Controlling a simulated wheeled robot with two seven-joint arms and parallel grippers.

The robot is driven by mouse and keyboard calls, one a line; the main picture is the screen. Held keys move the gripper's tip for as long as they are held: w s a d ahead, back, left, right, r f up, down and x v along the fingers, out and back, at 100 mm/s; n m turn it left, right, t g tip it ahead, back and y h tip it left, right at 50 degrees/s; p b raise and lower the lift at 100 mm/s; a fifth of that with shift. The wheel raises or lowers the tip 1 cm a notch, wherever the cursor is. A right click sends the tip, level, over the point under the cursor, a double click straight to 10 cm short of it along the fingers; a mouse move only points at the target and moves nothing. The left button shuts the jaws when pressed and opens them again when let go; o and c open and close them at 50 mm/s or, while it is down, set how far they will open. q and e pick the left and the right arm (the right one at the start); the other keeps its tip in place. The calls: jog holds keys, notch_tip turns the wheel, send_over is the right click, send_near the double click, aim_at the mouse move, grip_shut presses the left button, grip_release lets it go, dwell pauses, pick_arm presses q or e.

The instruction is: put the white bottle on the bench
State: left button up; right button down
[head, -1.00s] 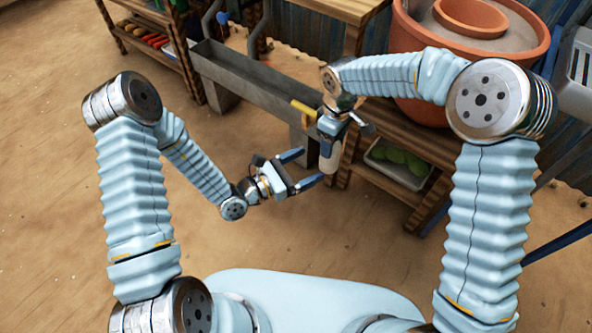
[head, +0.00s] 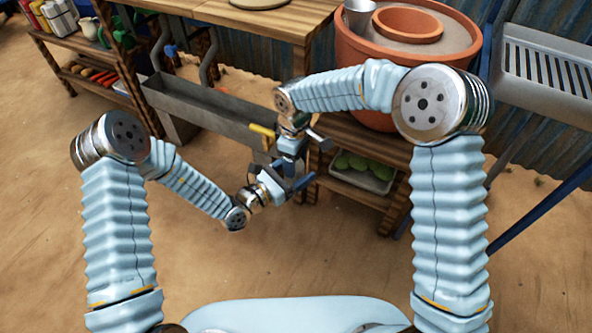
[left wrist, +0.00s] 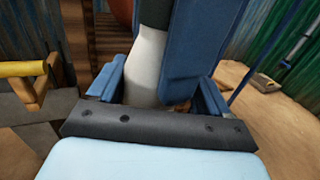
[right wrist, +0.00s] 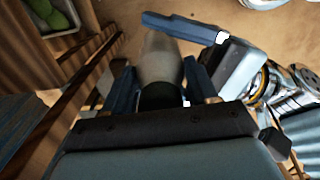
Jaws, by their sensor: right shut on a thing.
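The white bottle (left wrist: 146,68) with a dark top is held by my right gripper (head: 290,163). In the right wrist view, the dark end of the bottle (right wrist: 160,60) is between my right fingers and its white body points away from them. My left gripper (head: 296,182) is open, its fingers on either side of the white body in the left wrist view; I cannot tell whether they touch it. In the head view the grippers mostly hide the bottle. A wooden bench top (head: 265,18) is at the upper middle of the head view, beyond my grippers.
A grey metal trough (head: 205,112) with a yellow handle (head: 262,130) near its end lies just beyond my grippers. A low shelf with a tray of green things (head: 362,172) and a big terracotta pot (head: 365,50) stand to the right. The sandy floor at left is clear.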

pick_arm(q)
jog(key=shift+s+d+r, duration=0.1)
jog(key=shift+s+d, duration=0.15)
jog(key=c, duration=0.7)
jog(key=o, duration=1)
jog(key=shift+o, duration=0.6)
